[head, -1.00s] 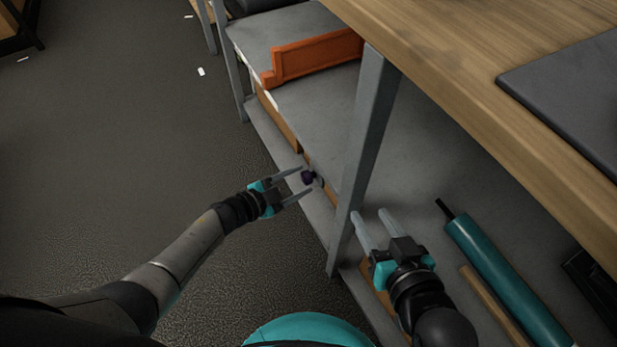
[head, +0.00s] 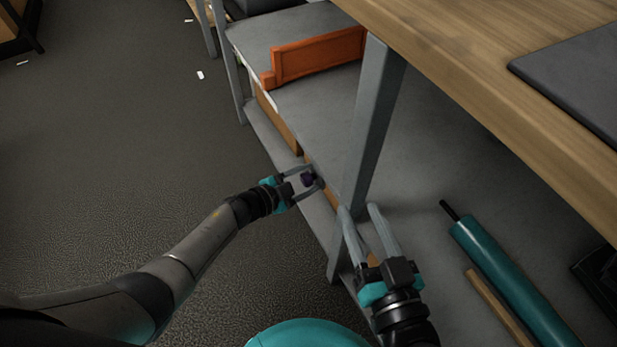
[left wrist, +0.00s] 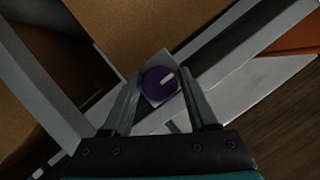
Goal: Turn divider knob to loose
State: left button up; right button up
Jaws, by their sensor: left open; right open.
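The divider knob (head: 308,180) is a small dark purple knob on the front edge of the lower shelf. My left gripper (head: 315,180) is open, with one finger on each side of the knob. In the left wrist view the fingers (left wrist: 160,85) stand apart from the knob, the right one closer to it. My right gripper (head: 358,208) is open and empty beside the grey table leg (head: 372,120).
An orange divider (head: 318,57) stands on the grey shelf (head: 300,105). A teal roller (head: 510,285) and a wooden strip (head: 497,310) lie on the lower right. The wooden tabletop (head: 480,60) overhangs the right side. Open floor (head: 130,130) is at left.

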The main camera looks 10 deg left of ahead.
pick_arm(q)
grip_shut()
dwell(0.4)
